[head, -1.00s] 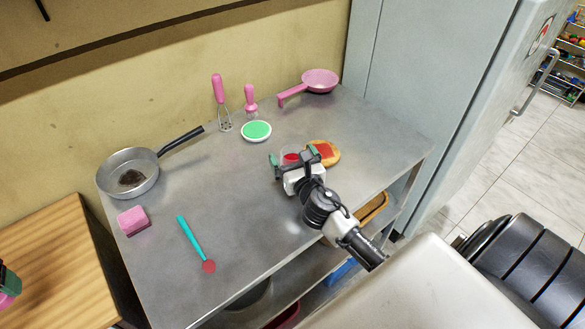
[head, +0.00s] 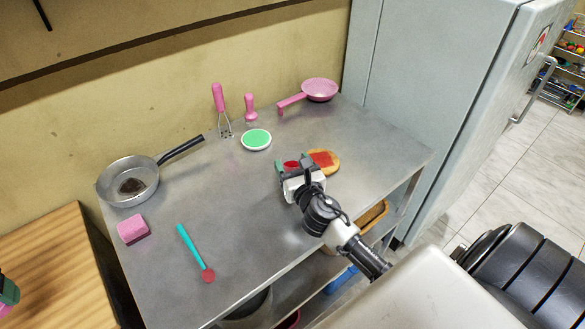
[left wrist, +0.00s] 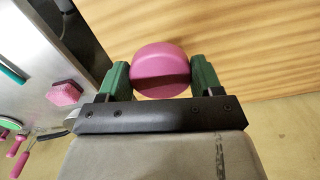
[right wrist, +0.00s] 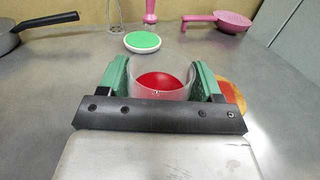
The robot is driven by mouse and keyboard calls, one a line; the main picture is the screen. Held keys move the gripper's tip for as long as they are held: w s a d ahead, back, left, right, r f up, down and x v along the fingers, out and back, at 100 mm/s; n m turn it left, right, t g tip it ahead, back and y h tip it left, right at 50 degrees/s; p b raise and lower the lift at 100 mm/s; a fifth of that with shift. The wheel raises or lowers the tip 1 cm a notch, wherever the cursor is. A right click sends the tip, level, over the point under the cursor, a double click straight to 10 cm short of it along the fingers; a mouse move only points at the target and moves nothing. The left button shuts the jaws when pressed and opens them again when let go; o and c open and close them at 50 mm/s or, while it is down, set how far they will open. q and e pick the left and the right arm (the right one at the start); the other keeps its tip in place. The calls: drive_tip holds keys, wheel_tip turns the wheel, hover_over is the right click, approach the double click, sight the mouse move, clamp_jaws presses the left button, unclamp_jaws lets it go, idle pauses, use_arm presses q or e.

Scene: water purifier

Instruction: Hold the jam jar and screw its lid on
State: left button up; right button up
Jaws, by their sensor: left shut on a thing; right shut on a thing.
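The jam jar (right wrist: 161,82) is a clear, open-topped cup with red jam inside, upright in the right wrist view. It also shows small in the head view (head: 291,164), partly hidden by my right gripper. My right gripper (right wrist: 161,78) is shut on the jar, one green finger on each side, low at the worktop; whether the jar touches it is unclear. My left gripper (left wrist: 161,78) is shut on a round pink lid (left wrist: 160,68), above a wooden surface. In the head view, my left gripper (head: 8,292) only just shows at the left edge, well away from the jar.
Bread with red spread (head: 324,160) lies just right of the jar. A frying pan (head: 129,183), pink sponge (head: 133,229) and teal spatula (head: 194,250) are left. The middle worktop is clear.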

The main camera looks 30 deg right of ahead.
use_arm(q)
drive_tip(key=shift+r+p, duration=0.65)
drive_tip(key=shift+r, duration=0.15)
use_arm(e)
wheel_tip(320, 180, up, 4)
drive_tip(key=shift+s+d+r, duration=0.1)
drive_tip(key=shift+s+r, duration=0.05)
drive_tip(key=shift+r, duration=0.1)
drive_tip(key=s+d+r, duration=0.6)
drive_tip(key=s, duration=0.3)
drive_tip(key=shift+s+d, duration=0.15)
drive_tip(key=shift+d, duration=0.05)
drive_tip(key=shift+r, duration=0.1)
drive_tip(key=o, duration=0.5)
drive_tip(key=c, duration=0.7)
